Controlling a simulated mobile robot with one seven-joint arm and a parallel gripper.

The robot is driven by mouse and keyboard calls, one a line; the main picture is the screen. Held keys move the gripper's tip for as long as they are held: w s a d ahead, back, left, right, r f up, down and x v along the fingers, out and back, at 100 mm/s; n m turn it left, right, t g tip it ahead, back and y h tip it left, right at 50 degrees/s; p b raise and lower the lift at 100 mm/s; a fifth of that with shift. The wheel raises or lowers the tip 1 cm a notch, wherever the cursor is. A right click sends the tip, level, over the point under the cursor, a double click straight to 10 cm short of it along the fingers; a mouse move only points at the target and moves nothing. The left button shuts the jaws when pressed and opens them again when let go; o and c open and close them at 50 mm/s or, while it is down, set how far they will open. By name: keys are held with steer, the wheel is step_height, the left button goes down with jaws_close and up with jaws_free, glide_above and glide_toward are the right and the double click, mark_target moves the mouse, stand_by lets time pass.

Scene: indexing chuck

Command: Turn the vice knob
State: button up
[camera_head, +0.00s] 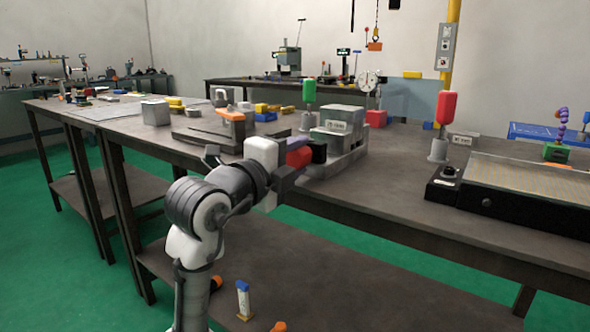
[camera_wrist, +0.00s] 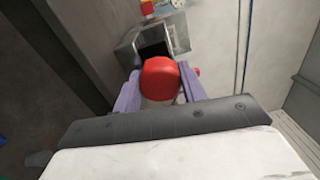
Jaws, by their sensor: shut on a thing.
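The vice (camera_head: 341,130) is a grey stepped metal block on the workbench, with a small label on its side. Its red knob (camera_head: 299,154) faces my arm, and the knob also fills the middle of the wrist view (camera_wrist: 161,78). My gripper (camera_head: 296,165) is at the knob. In the wrist view my gripper (camera_wrist: 161,90) has its two purple-grey fingers on either side of the red knob, shut on it. The grey vice body (camera_wrist: 153,38) with a dark opening shows just beyond the knob. The knob's far side is hidden.
The dark workbench (camera_head: 395,195) carries a grey plate with an orange-handled tool (camera_head: 232,115) left of the vice. A red-topped post (camera_head: 445,108) and a black-framed plate (camera_head: 520,180) stand to the right. Small items lie on the lower shelf (camera_head: 300,265).

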steer(key=m+b, duration=0.1)
steer(key=m, duration=0.2)
steer(key=shift+f+m+b, duration=0.15)
steer(key=shift+m+b, duration=0.15)
steer(key=shift+b, duration=0.05)
steer(key=shift+m+b, duration=0.5)
steer(key=shift+m, duration=0.8)
steer(key=shift+r, duration=0.2)
steer(key=o, duration=1)
steer(key=p+v, duration=0.1)
steer(key=v, duration=1.2)
steer(key=shift+s+a, duration=0.25)
steer(key=shift+a, duration=0.05)
